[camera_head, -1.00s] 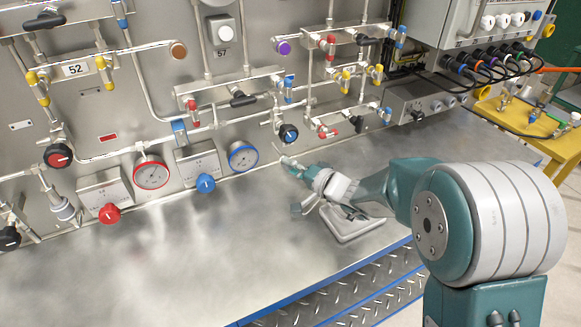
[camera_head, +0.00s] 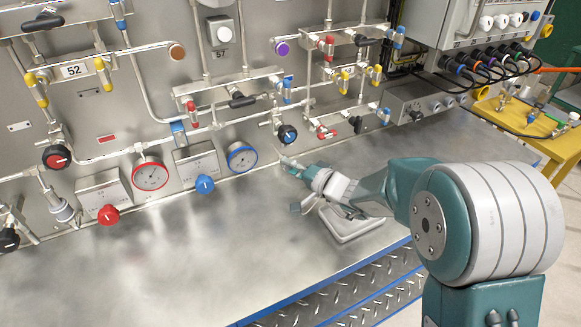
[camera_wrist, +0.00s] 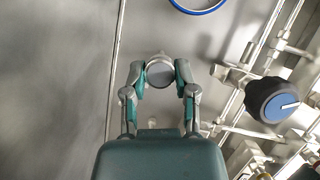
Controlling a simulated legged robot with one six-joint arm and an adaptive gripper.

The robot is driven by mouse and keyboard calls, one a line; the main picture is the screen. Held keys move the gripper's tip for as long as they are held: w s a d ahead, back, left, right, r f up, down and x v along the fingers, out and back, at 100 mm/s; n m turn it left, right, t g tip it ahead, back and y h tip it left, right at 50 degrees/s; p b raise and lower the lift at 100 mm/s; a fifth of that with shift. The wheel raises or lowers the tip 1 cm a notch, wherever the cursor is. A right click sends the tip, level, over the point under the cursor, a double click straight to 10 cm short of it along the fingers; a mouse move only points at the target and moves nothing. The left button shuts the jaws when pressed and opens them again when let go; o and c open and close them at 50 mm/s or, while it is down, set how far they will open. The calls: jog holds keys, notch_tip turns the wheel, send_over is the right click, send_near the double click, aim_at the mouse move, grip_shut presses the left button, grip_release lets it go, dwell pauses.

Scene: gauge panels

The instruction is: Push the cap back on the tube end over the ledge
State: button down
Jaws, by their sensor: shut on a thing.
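My gripper (camera_head: 292,166) reaches over the metal ledge (camera_head: 150,265) to the foot of the panel, right of the blue-rimmed gauge. In the wrist view my gripper (camera_wrist: 160,74) has its two fingers closed on the sides of a round grey metal cap (camera_wrist: 160,73). A small metal piece (camera_wrist: 161,56) shows just beyond the cap. I cannot tell whether it is the tube end or whether the cap touches it. In the head view the cap is too small to make out.
A black knob with a blue face (camera_head: 288,134) sits close to the gripper; it also shows in the wrist view (camera_wrist: 272,100). The blue-rimmed gauge (camera_head: 242,157) and blue knob (camera_head: 205,184) are to the left. The ledge's left part is clear.

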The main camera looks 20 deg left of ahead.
jog(key=shift+w+a, duration=0.25)
jog(key=shift+a, duration=0.05)
jog(key=shift+c, duration=1.6)
grip_release()
jog(key=v, duration=1.1)
jog(key=shift+d, duration=0.45)
